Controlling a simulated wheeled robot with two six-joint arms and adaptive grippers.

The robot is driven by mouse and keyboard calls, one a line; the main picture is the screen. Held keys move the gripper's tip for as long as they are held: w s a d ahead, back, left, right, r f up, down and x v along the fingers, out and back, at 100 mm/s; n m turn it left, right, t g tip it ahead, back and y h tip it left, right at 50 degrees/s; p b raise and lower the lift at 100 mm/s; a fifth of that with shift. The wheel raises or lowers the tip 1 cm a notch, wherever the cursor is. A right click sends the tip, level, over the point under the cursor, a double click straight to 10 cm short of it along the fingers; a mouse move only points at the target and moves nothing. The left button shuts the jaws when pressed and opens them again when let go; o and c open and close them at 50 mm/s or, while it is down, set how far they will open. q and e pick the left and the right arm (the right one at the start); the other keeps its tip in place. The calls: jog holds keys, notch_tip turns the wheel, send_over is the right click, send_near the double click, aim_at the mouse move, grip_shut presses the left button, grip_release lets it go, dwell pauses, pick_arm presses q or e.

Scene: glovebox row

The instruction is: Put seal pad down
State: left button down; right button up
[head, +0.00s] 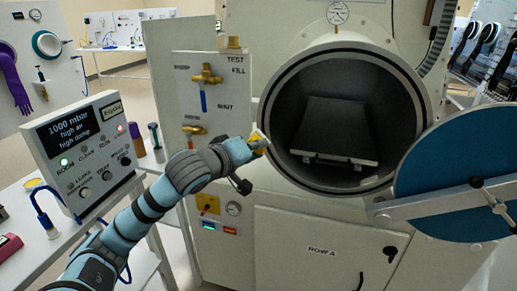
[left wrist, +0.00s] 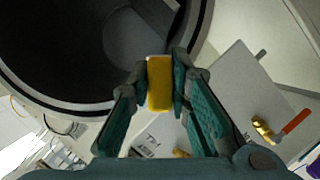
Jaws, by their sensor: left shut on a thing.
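The yellow seal pad (left wrist: 160,88) is a small block with a pale end, pinched between the two fingers of my left gripper (left wrist: 161,80) in the left wrist view. In the head view my left gripper (head: 257,146) holds the pad (head: 259,137) in front of the left rim of the round chamber port. The pad appears held in the air, but I cannot tell its exact gap to the rim. My right gripper is in neither view.
The open round port (head: 273,98) has a dark tray (head: 334,130) inside. Its blue door (head: 450,165) swings out to the right. A valve panel (head: 228,70) stands left of the port. A control box (head: 85,165) stands on a white bench (head: 75,235) at left.

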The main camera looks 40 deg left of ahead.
pick_arm(q)
jog(key=shift+s+d, duration=0.1)
jog(key=shift+s, duration=0.25)
dwell(0.5)
jog(key=s+d+f+m+g+h, duration=0.2)
jog(key=s+d+f+m+h, duration=0.2)
jog(key=d, duration=0.5)
jog(key=s+d+f+m+g+h, duration=0.2)
jog(key=s+d+f+m+h, duration=0.2)
jog(key=d, duration=0.6)
jog(key=s+d+f+m+g+h, duration=0.2)
jog(key=s+d+f+m+h, duration=0.1)
jog(key=d, duration=0.7)
jog(key=s+f+h, duration=0.1)
jog(key=s+h, duration=0.1)
jog(key=s, duration=0.1)
jog(key=shift+s+m, duration=0.35)
jog(key=shift+m, duration=0.05)
